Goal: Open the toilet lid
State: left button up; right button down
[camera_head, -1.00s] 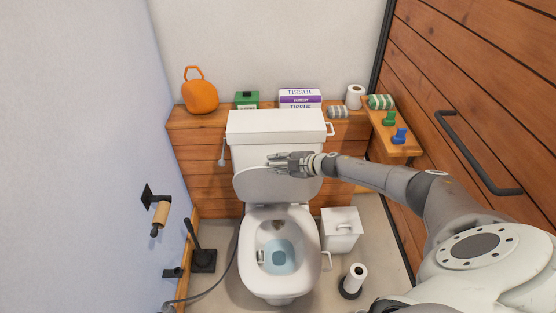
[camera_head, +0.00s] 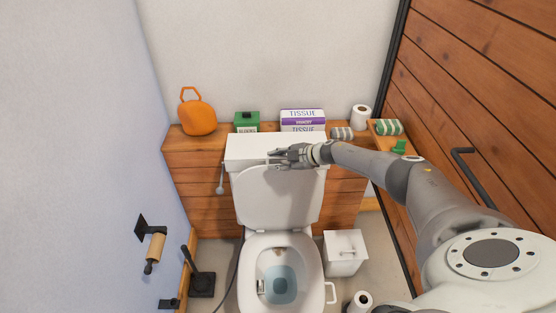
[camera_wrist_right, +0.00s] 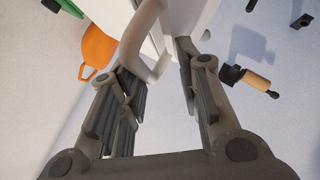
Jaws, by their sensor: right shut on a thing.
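The white toilet (camera_head: 280,243) stands against the back wall with its bowl open and blue water inside. Its lid (camera_head: 262,205) is raised, standing nearly upright in front of the tank (camera_head: 255,146). My right gripper (camera_head: 280,157) is at the upper edge of the lid, just in front of the tank, and is shut on the lid. In the right wrist view the lid's curved edge (camera_wrist_right: 140,35) runs between the fingers of my right gripper (camera_wrist_right: 157,70); the exact contact is hard to see. My left gripper is not in view.
A wooden ledge (camera_head: 190,155) behind the tank carries an orange bag (camera_head: 197,116), a green box (camera_head: 246,121) and tissue packs (camera_head: 302,119). A white bin (camera_head: 344,255) stands right of the bowl. A brush (camera_head: 201,283) and paper holder (camera_head: 154,250) are at left.

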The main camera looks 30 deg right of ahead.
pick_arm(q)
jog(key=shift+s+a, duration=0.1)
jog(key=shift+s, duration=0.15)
pick_arm(e)
jog(key=shift+s+f, duration=0.1)
jog(key=shift+f, duration=0.05)
jog(key=c, duration=1.5)
grip_release()
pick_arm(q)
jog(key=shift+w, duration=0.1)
pick_arm(e)
jog(key=v, duration=1.2)
